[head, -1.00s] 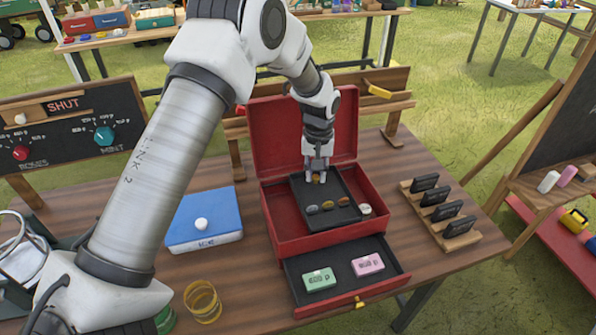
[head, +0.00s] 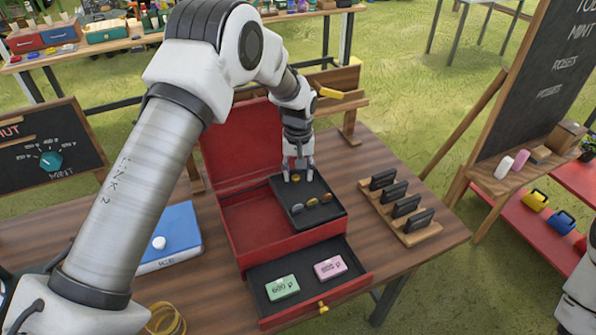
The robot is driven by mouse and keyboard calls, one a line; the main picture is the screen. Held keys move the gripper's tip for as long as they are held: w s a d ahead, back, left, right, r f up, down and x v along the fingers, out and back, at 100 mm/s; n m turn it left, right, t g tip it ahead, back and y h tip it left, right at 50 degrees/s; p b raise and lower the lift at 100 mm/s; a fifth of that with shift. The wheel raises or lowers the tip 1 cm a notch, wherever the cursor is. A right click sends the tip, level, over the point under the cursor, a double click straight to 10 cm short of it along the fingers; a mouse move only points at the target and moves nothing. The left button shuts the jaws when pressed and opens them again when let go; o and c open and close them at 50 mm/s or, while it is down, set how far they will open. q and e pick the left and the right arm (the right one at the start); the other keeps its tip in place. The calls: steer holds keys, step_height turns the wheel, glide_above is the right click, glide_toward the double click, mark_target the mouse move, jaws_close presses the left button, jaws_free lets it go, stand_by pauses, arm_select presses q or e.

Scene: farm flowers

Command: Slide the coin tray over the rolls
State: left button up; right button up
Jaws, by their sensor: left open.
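The black coin tray (head: 318,217) sits in the right part of the open red cash box (head: 234,251). A few coins (head: 312,202) lie in a row in it. The left part of the box is bare red floor (head: 250,218). No rolls show; what lies under the tray is hidden. My left gripper (head: 297,176) is open, fingers down at the tray's back part, around or just above a small gold knob (head: 295,178); I cannot tell if they touch it. My right gripper is out of view.
The box's front drawer (head: 310,303) is pulled out, with a green block (head: 283,287) and a pink block (head: 329,267) in it. A wooden rack of black plates (head: 428,234) stands to the right. A blue box (head: 172,232) lies to the left.

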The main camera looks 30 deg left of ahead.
arm_select(q)
step_height(320, 180, up, 12)
stand_by(0.3)
steer(key=shift+w, duration=0.1)
